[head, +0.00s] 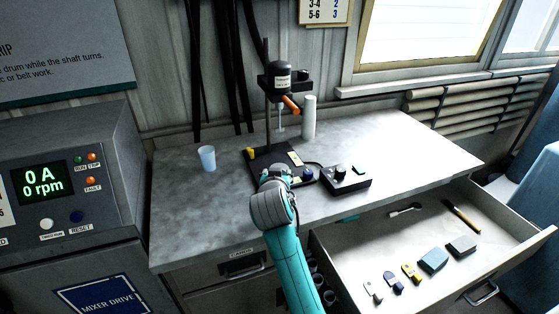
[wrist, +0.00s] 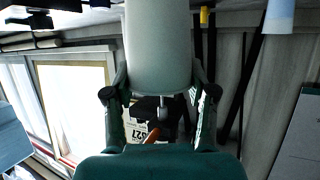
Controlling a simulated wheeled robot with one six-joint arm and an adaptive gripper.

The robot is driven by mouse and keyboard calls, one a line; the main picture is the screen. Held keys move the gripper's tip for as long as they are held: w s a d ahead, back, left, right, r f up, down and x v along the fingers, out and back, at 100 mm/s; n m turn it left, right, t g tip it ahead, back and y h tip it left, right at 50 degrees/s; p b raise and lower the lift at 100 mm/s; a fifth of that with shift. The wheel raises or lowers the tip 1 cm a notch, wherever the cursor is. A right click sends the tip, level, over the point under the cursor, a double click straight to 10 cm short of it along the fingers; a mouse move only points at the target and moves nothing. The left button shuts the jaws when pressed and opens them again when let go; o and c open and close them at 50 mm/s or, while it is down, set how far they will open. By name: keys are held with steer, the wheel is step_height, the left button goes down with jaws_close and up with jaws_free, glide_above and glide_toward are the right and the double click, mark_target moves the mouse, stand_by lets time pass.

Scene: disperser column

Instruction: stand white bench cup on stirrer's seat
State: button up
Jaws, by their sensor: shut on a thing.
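My gripper (head: 275,172) is over the front part of the stirrer's dark base plate (head: 255,158) in the head view. In the wrist view my gripper (wrist: 158,75) is shut on a pale grey-white cup (wrist: 158,40), one finger on each side. The head view hides this cup behind my gripper, so I cannot tell whether it touches the plate. The stirrer's motor head (head: 280,82) is on its post above the plate, with an orange handle (head: 291,104) and a thin shaft below. The seat itself is hidden.
A translucent bluish cup (head: 207,157) stands left of the stirrer. A white cylinder (head: 309,117) stands behind it, and a dark control box (head: 343,178) sits to its right. An open drawer (head: 500,246) with several small items juts out at front right.

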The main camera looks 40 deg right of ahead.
steer(key=shift+w+d+r+x, duration=0.15)
steer(key=shift+r+x, duration=0.4)
steer(key=shift+x, duration=2.5)
steer(key=shift+w+d+r+x, duration=0.15)
steer(key=shift+r+x, duration=0.4)
steer(key=shift+x, duration=2.5)
steer(key=shift+w+d+r+x, duration=0.15)
steer(key=shift+r+x, duration=0.4)
steer(key=shift+x, duration=2.5)
steer(key=shift+a, duration=0.1)
steer(key=o, duration=1.2)
steer(key=shift+f, duration=0.15)
steer(key=v, duration=1.2)
steer(key=shift+r, duration=0.2)
